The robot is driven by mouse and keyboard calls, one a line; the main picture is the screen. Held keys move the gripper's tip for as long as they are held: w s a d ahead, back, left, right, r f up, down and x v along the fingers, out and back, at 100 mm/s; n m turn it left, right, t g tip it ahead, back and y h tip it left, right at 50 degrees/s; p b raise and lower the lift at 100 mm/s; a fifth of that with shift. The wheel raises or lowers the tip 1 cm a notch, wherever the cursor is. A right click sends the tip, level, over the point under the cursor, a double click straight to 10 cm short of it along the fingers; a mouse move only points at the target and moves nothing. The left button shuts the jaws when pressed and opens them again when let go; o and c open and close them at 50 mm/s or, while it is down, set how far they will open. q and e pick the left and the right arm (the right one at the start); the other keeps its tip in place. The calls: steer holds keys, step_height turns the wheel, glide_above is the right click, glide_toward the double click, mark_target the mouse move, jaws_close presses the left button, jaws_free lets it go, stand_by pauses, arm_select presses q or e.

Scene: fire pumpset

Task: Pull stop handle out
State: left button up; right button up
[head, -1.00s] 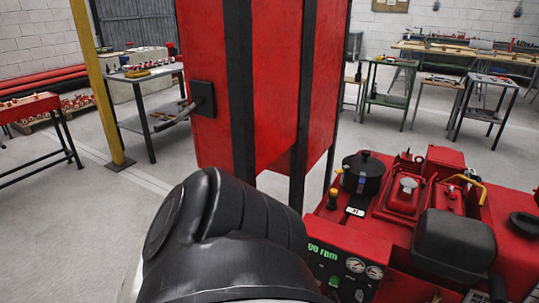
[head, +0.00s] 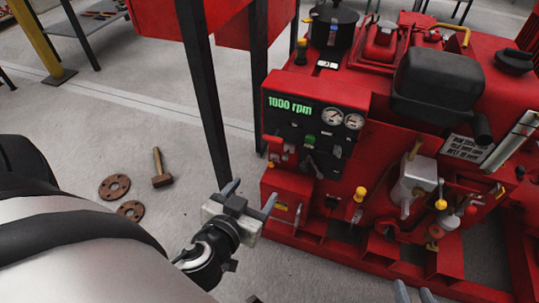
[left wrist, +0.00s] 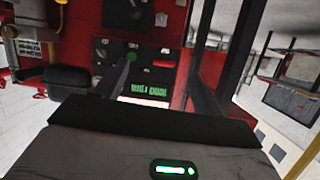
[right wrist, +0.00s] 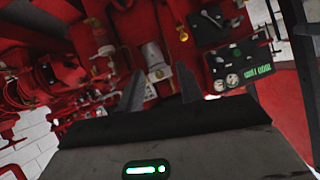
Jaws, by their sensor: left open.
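The red pump engine carries a black control panel (head: 322,121) with a green "1000 rpm" display and two gauges. A small red piece (head: 275,144) at the panel's left may be the stop handle; its label is not readable. It also shows in the left wrist view (left wrist: 163,63), between the finger directions. My left gripper (head: 256,189) is open and empty, in front of and below the panel's left side, apart from it. My right gripper (head: 413,288) shows only its fingertips at the bottom edge; in the right wrist view (right wrist: 160,69) its fingers are apart and empty.
A yellow-knobbed valve (head: 359,194) and a grey lever body (head: 413,184) stick out right of the panel. A dark post (head: 205,95) stands left of the engine. A hammer (head: 160,168) and flanges (head: 114,187) lie on the floor.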

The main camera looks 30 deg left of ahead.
arm_select(q)
steer(key=a+f+t+y+b, duration=0.1)
steer(key=a+t+b, duration=0.1)
steer(key=b, duration=0.1)
steer(key=n+t+p, duration=0.1)
steer(key=p, duration=0.3)
glide_toward(272, 141)
steer(key=w, duration=0.2)
arm_select(e)
step_height(272, 141, down, 5)
steer(key=g, duration=0.2)
arm_select(q)
steer(key=p+x, duration=0.1)
steer(key=x, duration=0.3)
steer(key=p+x, duration=0.1)
steer(key=x, duration=0.4)
steer(key=shift+a, duration=0.2)
arm_select(e)
steer(key=shift+t, duration=0.8)
steer(key=r, duration=0.3)
steer(key=d+r, duration=0.1)
steer(key=r, duration=0.1)
steer(key=shift+s+r, duration=0.2)
steer(key=shift+s, duration=0.2)
arm_select(q)
steer(key=shift+s, duration=0.1)
